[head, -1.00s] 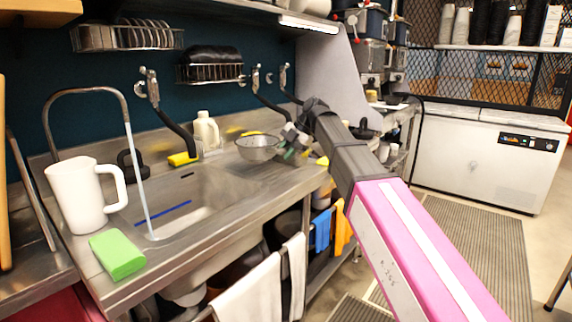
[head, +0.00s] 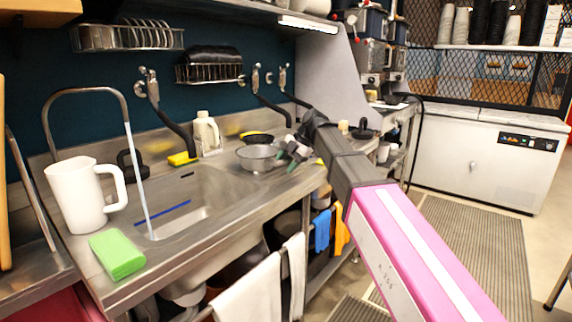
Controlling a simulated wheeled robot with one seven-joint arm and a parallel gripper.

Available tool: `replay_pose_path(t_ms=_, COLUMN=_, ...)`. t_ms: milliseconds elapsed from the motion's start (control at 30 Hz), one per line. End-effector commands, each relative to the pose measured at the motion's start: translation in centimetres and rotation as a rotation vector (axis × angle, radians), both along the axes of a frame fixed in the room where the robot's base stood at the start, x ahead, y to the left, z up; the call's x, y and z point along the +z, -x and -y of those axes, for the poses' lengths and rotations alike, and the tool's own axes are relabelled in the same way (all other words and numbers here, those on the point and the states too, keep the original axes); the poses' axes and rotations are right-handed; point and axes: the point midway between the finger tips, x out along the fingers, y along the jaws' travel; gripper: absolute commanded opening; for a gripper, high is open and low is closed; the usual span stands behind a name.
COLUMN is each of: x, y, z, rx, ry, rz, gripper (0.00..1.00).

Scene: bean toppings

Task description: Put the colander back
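The colander (head: 258,158) is a grey metal bowl at the right end of the steel sink counter, beside the basin. My gripper (head: 286,158) reaches in from the right, with its fingers at the colander's right rim. The fingers are small and partly dark here, so I cannot tell whether they are open or shut on the rim. A dark round thing (head: 257,138) sits just behind the colander.
Water runs from the tap into the sink basin (head: 190,195). A white pitcher (head: 75,195) and a green sponge (head: 117,255) stand at the left. A cream bottle (head: 207,134) and a yellow sponge (head: 182,158) are at the back. Wire racks (head: 128,38) hang above.

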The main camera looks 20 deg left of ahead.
Motion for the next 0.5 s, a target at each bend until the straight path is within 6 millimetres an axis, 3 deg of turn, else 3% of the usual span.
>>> replay_pose_path(t_ms=233, x=1.5, y=-0.4, z=0.9, rx=-0.001, ry=-0.001, rz=0.001, gripper=0.48)
replay_pose_path(t_ms=500, x=5.9, y=-1.5, z=3.7, rx=-0.002, ry=-0.002, rz=0.002, gripper=0.48)
